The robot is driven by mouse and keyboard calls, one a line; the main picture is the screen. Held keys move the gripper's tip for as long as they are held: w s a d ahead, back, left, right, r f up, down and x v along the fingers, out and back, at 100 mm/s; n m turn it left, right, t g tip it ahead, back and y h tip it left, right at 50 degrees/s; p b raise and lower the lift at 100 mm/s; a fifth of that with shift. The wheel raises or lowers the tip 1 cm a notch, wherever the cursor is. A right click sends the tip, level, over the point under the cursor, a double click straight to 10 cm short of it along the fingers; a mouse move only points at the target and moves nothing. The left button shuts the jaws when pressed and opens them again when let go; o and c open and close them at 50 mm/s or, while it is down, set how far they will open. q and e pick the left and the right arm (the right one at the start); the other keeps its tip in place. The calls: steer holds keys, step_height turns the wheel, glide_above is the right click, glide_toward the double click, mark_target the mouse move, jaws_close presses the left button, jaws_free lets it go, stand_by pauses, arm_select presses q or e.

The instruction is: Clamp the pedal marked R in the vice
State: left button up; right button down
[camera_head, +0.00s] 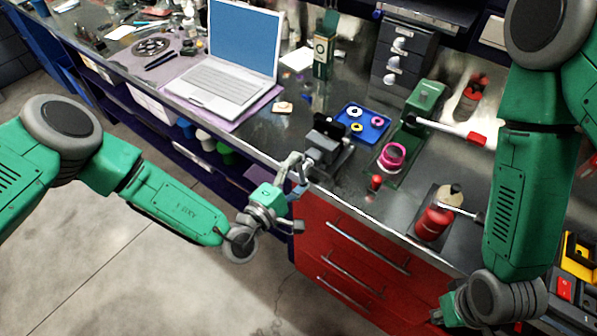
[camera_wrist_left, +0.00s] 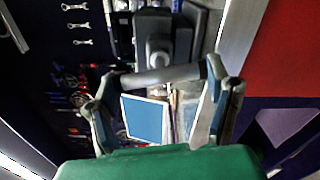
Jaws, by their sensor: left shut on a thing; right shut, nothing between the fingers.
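The grey vice (camera_head: 330,150) stands on the bench's front edge, above the red drawers. A black block, perhaps a pedal, sits at its top (camera_head: 322,124); no R mark can be read. My left gripper (camera_head: 297,178) is at the front of the vice. In the left wrist view its fingers (camera_wrist_left: 163,105) are on either side of a grey crossbar (camera_wrist_left: 165,76), which looks like the vice handle, and are shut on it. The vice body (camera_wrist_left: 165,25) lies beyond. My right gripper (camera_head: 440,316) is low at the bottom right, shut and partly cut off.
A blue tray (camera_head: 376,133) with coloured rings lies right of the vice. A pink ring-shaped item (camera_head: 393,155), a small red item (camera_head: 376,182) and a red bottle (camera_head: 432,224) stand further right. A laptop (camera_head: 215,90) is at left. Red drawers (camera_head: 345,245) are below.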

arm_select(q)
steer(key=m, duration=0.4)
steer(key=shift+s+f+m, duration=0.3)
steer(key=shift+f, duration=0.1)
steer(key=m, duration=0.3)
steer(key=shift+m, duration=0.4)
steer(key=m, duration=0.5)
steer(key=shift+d+r, duration=0.1)
steer(key=shift+w+m, duration=0.1)
steer(key=shift+m, duration=1.8)
steer(key=shift+r, duration=0.1)
steer(key=o, duration=1.2)
steer(key=shift+a, duration=0.2)
steer(key=shift+c, duration=0.2)
steer(key=shift+r, duration=0.1)
steer(key=v, duration=1.1)
steer(key=shift+s+a, duration=0.25)
steer(key=shift+s, duration=0.05)
